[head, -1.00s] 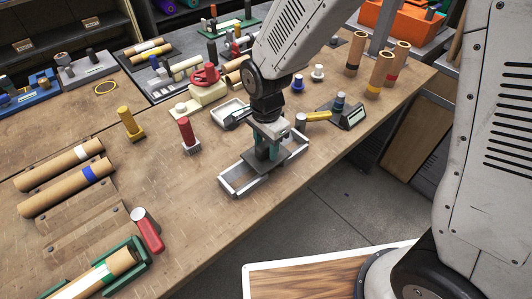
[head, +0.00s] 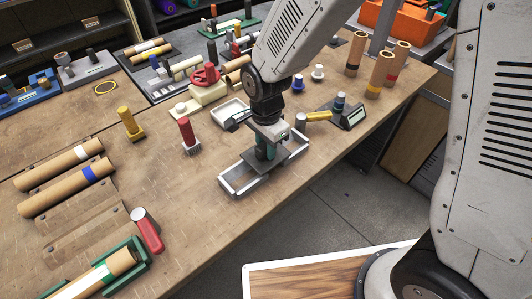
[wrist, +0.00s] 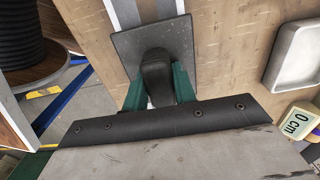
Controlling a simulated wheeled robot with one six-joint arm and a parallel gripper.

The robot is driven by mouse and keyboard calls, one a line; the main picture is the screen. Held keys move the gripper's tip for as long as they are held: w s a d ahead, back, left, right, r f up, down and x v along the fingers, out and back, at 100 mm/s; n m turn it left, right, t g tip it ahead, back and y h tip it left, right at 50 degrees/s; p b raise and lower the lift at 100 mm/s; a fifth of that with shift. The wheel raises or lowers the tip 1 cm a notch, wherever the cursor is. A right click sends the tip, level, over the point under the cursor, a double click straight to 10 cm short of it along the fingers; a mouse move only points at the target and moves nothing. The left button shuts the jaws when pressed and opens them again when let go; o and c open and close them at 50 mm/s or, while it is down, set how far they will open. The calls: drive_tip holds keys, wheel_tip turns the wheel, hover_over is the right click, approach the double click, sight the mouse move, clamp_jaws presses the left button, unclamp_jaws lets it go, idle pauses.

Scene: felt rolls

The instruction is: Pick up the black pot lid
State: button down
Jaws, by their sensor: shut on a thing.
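The black pot lid looks like a dark, flat, square plate with a rounded black knob. In the wrist view the lid (wrist: 180,38) lies below my gripper (wrist: 158,88), with the knob between the two green fingers. In the head view the lid (head: 256,169) rests on a grey metal tray with raised rims (head: 230,187) near the table's front edge. My gripper (head: 265,152) points down and is shut on the knob. The fingers partly hide the knob, and I cannot see a gap under the plate.
A red-handled roller tool (head: 149,234) and cardboard rolls (head: 65,188) lie to the left. A red-topped post (head: 188,136) and a shallow white tray (head: 230,113) stand close by. Bare wood lies left of the metal tray.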

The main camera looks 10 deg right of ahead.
drive_tip(key=shift+r, duration=3.4)
